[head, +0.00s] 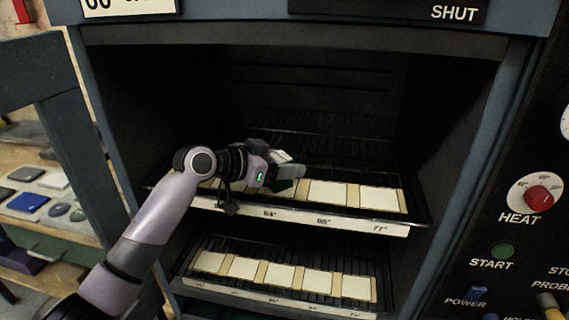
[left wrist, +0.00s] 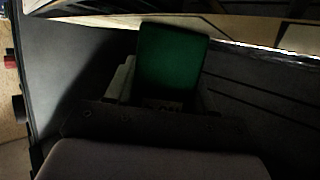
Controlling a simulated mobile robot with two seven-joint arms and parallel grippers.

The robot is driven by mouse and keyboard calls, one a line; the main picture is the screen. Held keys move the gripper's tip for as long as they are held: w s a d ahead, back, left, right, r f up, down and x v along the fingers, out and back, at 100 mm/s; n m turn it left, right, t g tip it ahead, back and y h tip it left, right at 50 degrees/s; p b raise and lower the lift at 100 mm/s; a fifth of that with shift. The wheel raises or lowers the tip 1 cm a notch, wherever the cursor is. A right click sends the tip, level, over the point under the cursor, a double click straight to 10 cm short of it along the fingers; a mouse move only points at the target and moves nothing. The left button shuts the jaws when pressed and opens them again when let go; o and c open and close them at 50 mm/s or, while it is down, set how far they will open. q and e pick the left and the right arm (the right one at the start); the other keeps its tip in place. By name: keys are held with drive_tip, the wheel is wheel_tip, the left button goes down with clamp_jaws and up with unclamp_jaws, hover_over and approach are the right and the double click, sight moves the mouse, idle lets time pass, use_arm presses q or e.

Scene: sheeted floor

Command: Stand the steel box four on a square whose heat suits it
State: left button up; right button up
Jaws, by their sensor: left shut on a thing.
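My left gripper (head: 290,170) is in the oven, above the upper shelf, shut on a small dark green box (left wrist: 172,60). The box also shows in the head view (head: 286,173), partly hidden by the gripper. I cannot read a number on it or tell whether it is steel. Pale squares lie on the upper shelf: one (head: 328,194) above a label like 80°, one (head: 379,198) above 77°, and others left of them, partly hidden by my arm, near 84°. The lower shelf has several pale squares (head: 280,276); their labels are too small to read. My right gripper is out of view.
The oven's side walls and the upper shelf's front lip (head: 345,222) bound the room around my arm. An opened door frame (head: 70,135) stands at left. Behind it a bench holds several flat pieces, one blue (head: 28,202). A red heat knob (head: 539,198) is at right.

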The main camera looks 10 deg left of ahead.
use_arm(q)
drive_tip(key=shift+f, duration=0.15)
drive_tip(key=o, duration=1.3)
drive_tip(key=shift+r, duration=0.2)
drive_tip(key=b+v, duration=0.1)
drive_tip(key=v, duration=1.1)
drive_tip(key=shift+s+f, duration=0.1)
